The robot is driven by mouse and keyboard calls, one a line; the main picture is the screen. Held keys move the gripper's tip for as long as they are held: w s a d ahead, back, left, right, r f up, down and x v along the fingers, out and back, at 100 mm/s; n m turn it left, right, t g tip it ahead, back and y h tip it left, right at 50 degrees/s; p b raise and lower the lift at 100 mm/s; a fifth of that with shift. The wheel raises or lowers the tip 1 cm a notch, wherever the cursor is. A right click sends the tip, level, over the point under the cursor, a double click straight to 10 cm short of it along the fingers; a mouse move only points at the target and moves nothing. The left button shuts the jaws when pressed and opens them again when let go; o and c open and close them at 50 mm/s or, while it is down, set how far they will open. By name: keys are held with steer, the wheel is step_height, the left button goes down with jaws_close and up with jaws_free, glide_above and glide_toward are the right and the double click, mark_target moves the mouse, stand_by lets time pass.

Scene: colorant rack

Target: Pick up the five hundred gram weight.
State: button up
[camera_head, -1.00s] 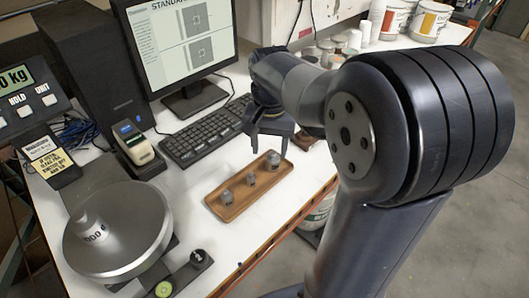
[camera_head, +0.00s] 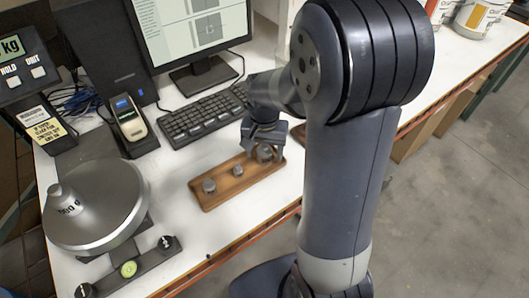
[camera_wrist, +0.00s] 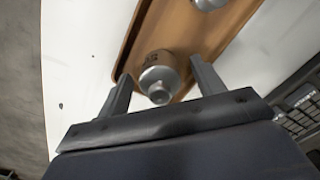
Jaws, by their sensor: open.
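A wooden tray (camera_head: 222,197) on the white table holds three grey metal weights in a row. The largest weight (camera_head: 265,153) is at the tray's right end; its marking in the wrist view (camera_wrist: 160,72) is too blurred to read. The middle weight (camera_head: 237,170) and the left weight (camera_head: 208,185) stand apart from it. My gripper (camera_head: 264,141) is open at the largest weight. In the wrist view, my gripper's fingers (camera_wrist: 162,80) are on either side of this weight, with gaps visible. Which weight is five hundred grams cannot be read.
A scale with a round metal pan (camera_head: 110,212) stands at left, bearing another metal weight (camera_head: 62,197). A keyboard (camera_head: 200,122) and monitor (camera_head: 200,35) are behind the tray. A handheld device (camera_head: 129,117) sits left of the keyboard. The table's front edge is close to the tray.

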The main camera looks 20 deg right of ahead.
steer(key=shift+c, duration=0.3)
jaws_close()
stand_by(0.4)
